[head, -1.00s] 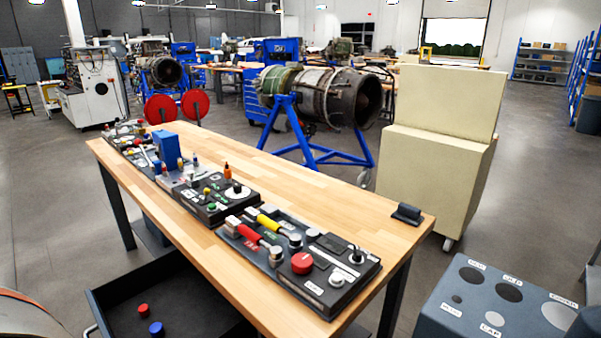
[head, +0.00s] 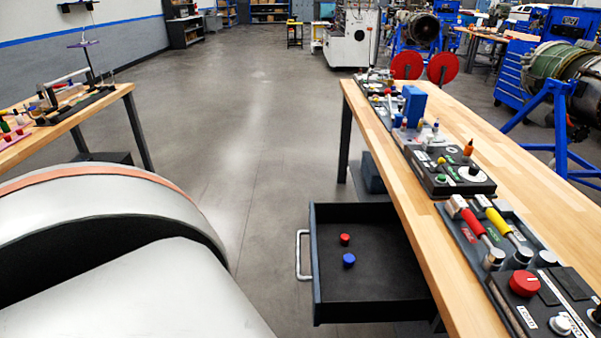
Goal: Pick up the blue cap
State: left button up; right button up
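The blue cap (head: 349,260) lies in the open dark drawer (head: 372,312) under the wooden workbench, near the drawer's left side. A red cap (head: 345,239) lies just behind it, a small gap apart. Neither cap is covered by anything. Neither of my grippers is in the head view. A large pale rounded shape with an orange band fills the lower left of the view, close to the camera.
The wooden workbench (head: 515,155) on the right carries control panels with levers and knobs. The drawer's handle (head: 303,255) juts out to the left. Another bench (head: 62,122) stands at the far left. The grey floor between the benches is clear.

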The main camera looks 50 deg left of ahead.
aim_at(348, 260)
jog(key=u, duration=1.2)
jog(key=z, duration=1.9)
jog(key=u, duration=1.9)
jog(key=j+u, duration=0.25)
jog(key=j, duration=0.45)
jog(key=i, duration=0.05)
